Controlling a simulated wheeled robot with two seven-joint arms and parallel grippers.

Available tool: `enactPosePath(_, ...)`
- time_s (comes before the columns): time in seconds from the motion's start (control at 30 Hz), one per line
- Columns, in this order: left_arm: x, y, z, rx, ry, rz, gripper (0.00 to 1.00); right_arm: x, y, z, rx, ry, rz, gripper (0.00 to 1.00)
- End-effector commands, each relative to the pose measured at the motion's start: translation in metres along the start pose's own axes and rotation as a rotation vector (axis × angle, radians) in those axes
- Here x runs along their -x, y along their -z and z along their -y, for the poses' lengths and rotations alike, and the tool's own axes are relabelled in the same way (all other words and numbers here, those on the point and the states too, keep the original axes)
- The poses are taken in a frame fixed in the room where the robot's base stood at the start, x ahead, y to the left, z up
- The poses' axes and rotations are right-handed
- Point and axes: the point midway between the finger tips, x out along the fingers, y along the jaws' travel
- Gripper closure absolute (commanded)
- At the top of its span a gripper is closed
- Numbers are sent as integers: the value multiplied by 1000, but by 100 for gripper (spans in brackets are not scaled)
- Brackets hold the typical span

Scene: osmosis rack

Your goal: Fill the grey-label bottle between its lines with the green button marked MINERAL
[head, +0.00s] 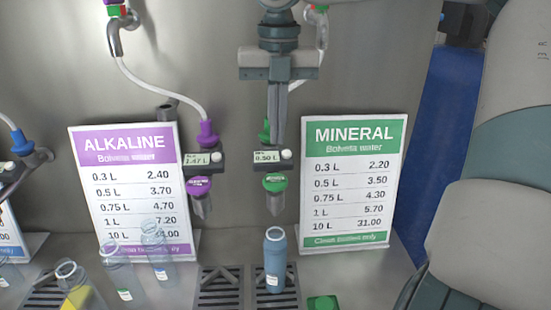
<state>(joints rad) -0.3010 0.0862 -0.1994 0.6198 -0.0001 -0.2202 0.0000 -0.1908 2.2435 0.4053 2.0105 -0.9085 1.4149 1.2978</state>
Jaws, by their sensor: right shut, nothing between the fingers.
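A bluish bottle (275,262) stands upright on the drain grate, under the mineral nozzle. Its small label looks pale grey-white; its lines and water level are too small to tell. The green button (275,182) is a round disc on the mineral tap, with a display (267,157) above it reading about 0.50 L. My right gripper (278,142) comes down from the top, shut and empty. Its fingertips are just above the display and button in the picture and partly cover the green fitting behind; I cannot tell if they touch. My left gripper is not in view.
A green-framed MINERAL price sign (353,185) stands right of the tap. A purple ALKALINE sign (128,185) and purple tap button (199,185) are to the left. Several clear bottles (118,272) stand at lower left. A green object (323,302) lies at the front edge.

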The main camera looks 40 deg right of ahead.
Motion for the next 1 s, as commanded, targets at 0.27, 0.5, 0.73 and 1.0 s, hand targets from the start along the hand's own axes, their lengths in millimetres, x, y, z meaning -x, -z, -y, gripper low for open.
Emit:
enactPosePath(0.27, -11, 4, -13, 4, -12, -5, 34, 33, 0, 0, 0, -1, 2, 100)
enactPosePath(0.5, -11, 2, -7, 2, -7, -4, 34, 38, 0, 0, 0, -1, 1, 100)
enactPosePath(0.73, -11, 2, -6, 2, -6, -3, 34, 38, 0, 0, 0, -1, 1, 100)
enactPosePath(1.0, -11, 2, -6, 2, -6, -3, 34, 38, 0, 0, 0, -1, 1, 100)
